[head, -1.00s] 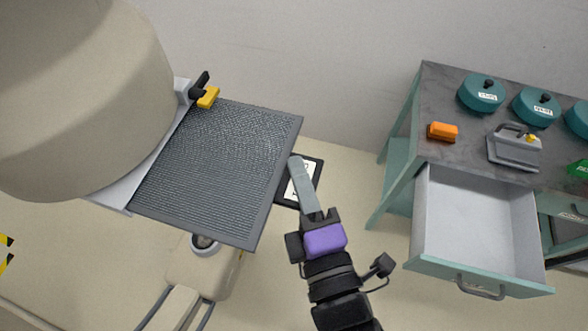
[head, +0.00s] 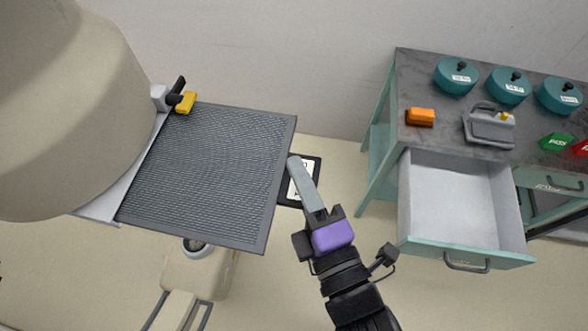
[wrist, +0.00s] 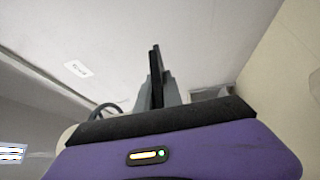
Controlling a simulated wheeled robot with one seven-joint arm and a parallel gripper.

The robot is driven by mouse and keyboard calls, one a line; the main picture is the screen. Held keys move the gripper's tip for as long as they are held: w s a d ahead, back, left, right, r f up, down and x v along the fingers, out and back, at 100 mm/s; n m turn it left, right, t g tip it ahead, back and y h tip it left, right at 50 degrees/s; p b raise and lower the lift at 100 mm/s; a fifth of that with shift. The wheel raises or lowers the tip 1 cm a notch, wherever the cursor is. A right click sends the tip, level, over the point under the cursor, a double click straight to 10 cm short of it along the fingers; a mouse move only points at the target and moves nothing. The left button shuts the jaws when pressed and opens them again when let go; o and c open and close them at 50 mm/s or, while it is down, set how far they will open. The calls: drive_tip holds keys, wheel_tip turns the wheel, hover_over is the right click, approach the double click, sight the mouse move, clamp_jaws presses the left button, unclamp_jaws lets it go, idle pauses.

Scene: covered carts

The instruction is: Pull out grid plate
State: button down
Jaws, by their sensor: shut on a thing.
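The grid plate (head: 205,175) is a dark grey, finely ridged sheet with a plain frame. It sticks out of the slot side of the big rounded beige machine (head: 65,120), and its left end meets the pale opening there. My gripper (head: 294,163) is shut on the plate's right edge. In the wrist view the plate shows edge-on as a thin dark strip (wrist: 157,75) between the grey fingers. The exact contact is partly hidden by the near finger.
A yellow-tipped black latch (head: 184,101) is at the plate's back left corner. A teal cart (head: 380,150) at right has an open drawer (head: 460,205) sticking out, with teal lidded pots (head: 456,75) on top. A dark framed sign (head: 312,180) lies behind my gripper.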

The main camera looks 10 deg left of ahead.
drive_tip(key=shift+d, duration=0.3)
drive_tip(key=shift+d, duration=0.35)
drive_tip(key=shift+s+d+r+p, duration=0.15)
drive_tip(key=shift+d+p, duration=0.15)
drive_tip(key=shift+d, duration=1.05)
